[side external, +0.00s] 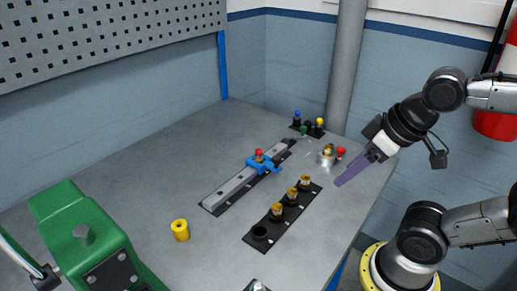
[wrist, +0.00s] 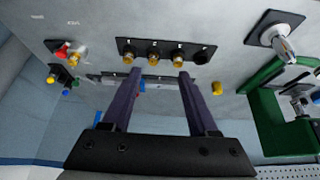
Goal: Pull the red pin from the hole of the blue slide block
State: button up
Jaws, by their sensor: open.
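The red pin (side external: 259,153) stands upright in the top of the blue slide block (side external: 266,167); only its head shows. The block sits on a long grey rail (side external: 230,187) in the middle of the bench. My gripper (side external: 338,184), with purple fingers, is to the right of the block, above the bench's right side and well apart from the pin. In the wrist view my gripper (wrist: 157,73) is open, with nothing held between the fingers. There the blue block (wrist: 142,86) shows small beside the left finger, partly hidden; the pin cannot be made out clearly.
A black plate (side external: 260,233) with several brass pieces lies in front of the rail. A brass fitting with a red part (side external: 340,152) and a rack of coloured knobs (side external: 308,129) stand behind. A yellow cylinder (side external: 181,230) and a green machine (side external: 85,235) are at left.

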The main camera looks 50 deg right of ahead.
jog(key=w+r+m+g, duration=0.1)
jog(key=w+r+m, duration=0.55)
jog(key=r, duration=0.25)
jog(key=m+g, duration=0.5)
jog(key=m, duration=0.2)
send_over(259, 149)
notch_tip(259, 149, down, 6)
notch_tip(259, 149, down, 14)
jog(key=shift+r, duration=0.1)
grip_shut()
